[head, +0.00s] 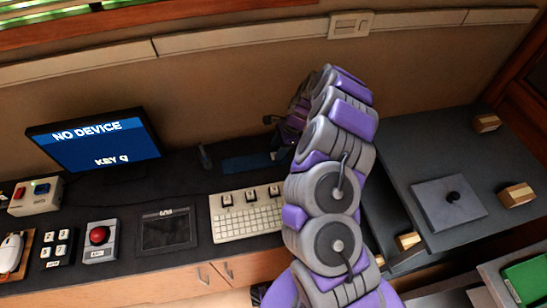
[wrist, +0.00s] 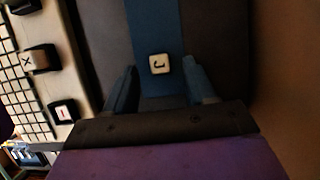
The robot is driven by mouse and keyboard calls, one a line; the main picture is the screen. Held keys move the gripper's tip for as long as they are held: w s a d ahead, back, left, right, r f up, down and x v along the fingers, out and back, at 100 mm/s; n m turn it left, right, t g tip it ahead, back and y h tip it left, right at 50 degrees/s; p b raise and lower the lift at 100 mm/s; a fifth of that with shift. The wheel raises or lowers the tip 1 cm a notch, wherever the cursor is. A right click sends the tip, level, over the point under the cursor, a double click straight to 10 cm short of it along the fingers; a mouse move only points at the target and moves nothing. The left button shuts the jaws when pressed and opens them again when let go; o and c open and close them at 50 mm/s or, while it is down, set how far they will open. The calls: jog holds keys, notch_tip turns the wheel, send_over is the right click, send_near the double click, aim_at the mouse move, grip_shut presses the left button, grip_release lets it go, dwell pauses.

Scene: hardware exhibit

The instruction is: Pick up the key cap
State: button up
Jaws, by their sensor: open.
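A white key cap (wrist: 159,64) with a dark letter J lies on a blue strip (wrist: 152,25) in the wrist view. My gripper (wrist: 160,82) is open. Its two blue fingers stand on either side of the key cap's line, with gaps on both sides and no visible contact. I cannot tell how high the fingers are above the strip. In the head view my arm hides most of my gripper and the key cap; part of the blue strip (head: 247,163) shows behind the keyboard.
A white keyboard (head: 246,222) with several larger dark-sided caps stands in front of the strip; it is at the left in the wrist view (wrist: 30,95). A monitor (head: 95,140) reads "NO DEVICE" and "KEY Q". The back wall (head: 225,85) is close behind.

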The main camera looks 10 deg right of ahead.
jog(key=x, duration=0.3)
jog(key=shift+d+b, duration=0.15)
jog(key=shift+b, duration=0.15)
jog(key=shift+r, duration=0.1)
grip_shut()
